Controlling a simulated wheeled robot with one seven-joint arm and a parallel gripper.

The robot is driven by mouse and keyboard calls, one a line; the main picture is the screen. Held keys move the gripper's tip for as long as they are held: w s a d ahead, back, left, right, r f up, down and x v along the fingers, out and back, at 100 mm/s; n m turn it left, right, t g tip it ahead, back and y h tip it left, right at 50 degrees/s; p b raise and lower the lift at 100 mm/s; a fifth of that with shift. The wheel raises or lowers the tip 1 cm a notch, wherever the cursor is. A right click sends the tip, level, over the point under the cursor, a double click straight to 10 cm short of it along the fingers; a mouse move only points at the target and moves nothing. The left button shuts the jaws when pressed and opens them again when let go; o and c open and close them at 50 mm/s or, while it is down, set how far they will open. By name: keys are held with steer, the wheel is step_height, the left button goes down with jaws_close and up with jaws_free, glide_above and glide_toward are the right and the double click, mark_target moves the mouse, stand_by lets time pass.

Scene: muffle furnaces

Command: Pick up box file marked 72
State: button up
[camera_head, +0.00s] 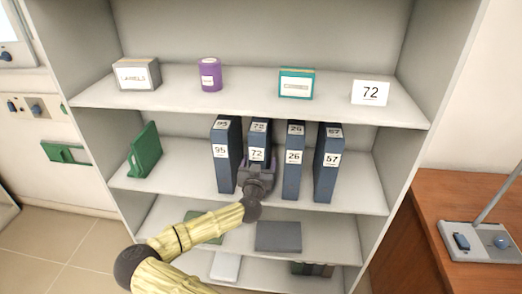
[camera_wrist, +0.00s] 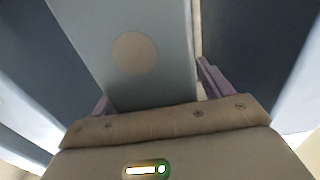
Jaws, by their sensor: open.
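The box file marked 72 (camera_head: 258,141) stands upright on the middle shelf between the files marked 95 and 26. Its lower part is hidden behind my gripper (camera_head: 259,168) in the head view. In the wrist view the spine of a blue-grey box file (camera_wrist: 150,50) with a pale round spot fills the middle, between the purple fingers of my gripper (camera_wrist: 153,95). One finger is on each side of the file. The jaws are open. I cannot tell whether either finger touches the file.
Box files 95 (camera_head: 221,165), 26 (camera_head: 292,175) and 57 (camera_head: 327,175) stand close by on the middle shelf (camera_head: 358,195). A green file (camera_head: 145,150) leans at left. The shelf above (camera_head: 240,100) holds a purple tin (camera_head: 209,75) and a card marked 72 (camera_head: 370,92).

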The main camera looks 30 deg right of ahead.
steer(key=c, duration=1.3)
steer(key=shift+r, duration=0.1)
